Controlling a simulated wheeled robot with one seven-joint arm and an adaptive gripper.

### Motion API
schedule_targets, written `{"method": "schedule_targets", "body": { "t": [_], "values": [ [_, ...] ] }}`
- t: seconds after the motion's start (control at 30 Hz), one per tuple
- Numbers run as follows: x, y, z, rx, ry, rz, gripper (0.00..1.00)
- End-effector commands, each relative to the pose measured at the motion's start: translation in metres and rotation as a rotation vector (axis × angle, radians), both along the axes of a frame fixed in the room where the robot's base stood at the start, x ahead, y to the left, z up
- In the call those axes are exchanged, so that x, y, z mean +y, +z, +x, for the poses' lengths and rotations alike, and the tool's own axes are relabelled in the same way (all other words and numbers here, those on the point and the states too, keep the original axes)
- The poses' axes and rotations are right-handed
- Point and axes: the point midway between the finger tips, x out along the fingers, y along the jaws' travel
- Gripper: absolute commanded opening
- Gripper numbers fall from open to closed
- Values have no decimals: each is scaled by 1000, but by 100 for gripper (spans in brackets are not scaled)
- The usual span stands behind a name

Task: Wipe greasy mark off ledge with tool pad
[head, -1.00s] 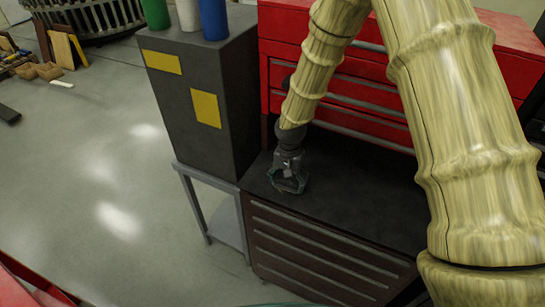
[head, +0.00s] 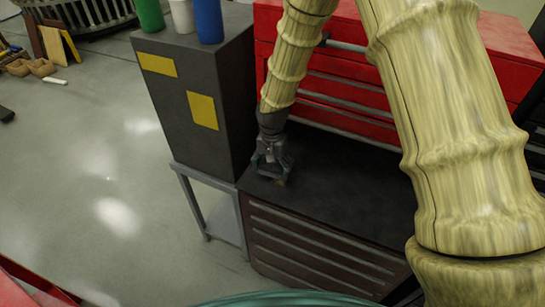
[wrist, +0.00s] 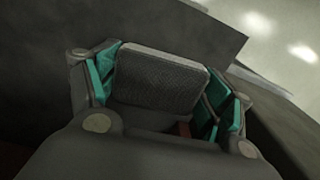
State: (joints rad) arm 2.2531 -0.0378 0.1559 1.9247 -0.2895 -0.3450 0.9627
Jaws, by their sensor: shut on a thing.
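My gripper (head: 273,176) is low over the left end of the dark ledge (head: 350,192), the flat top of a low ribbed cabinet. In the wrist view my gripper (wrist: 168,100) is shut on a grey textured tool pad (wrist: 162,80), which sits between its teal-lined fingers. The pad is close to the ledge surface; whether it touches I cannot tell. A small brownish spot shows by the fingertips in the head view, too small to identify. I cannot make out the greasy mark clearly in either view.
A tall dark box (head: 195,95) with yellow patches stands just left of my gripper, with green, white and blue cylinders on top. A red drawer chest (head: 345,85) stands behind the ledge. The ledge is bare to the right. Open floor lies at left.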

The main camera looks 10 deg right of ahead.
Motion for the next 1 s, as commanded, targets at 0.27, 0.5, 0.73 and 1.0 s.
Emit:
{"method": "schedule_targets", "body": {
  "t": [0.27, 0.5, 0.73, 1.0],
  "values": [
    [-3, 27, 0, 0, -5, 0, 57],
    [-3, 29, -1, 0, -4, 0, 57],
    [-3, 29, 0, 0, -4, 0, 57],
    [-2, 29, 0, 0, -4, 0, 57]
  ]
}}
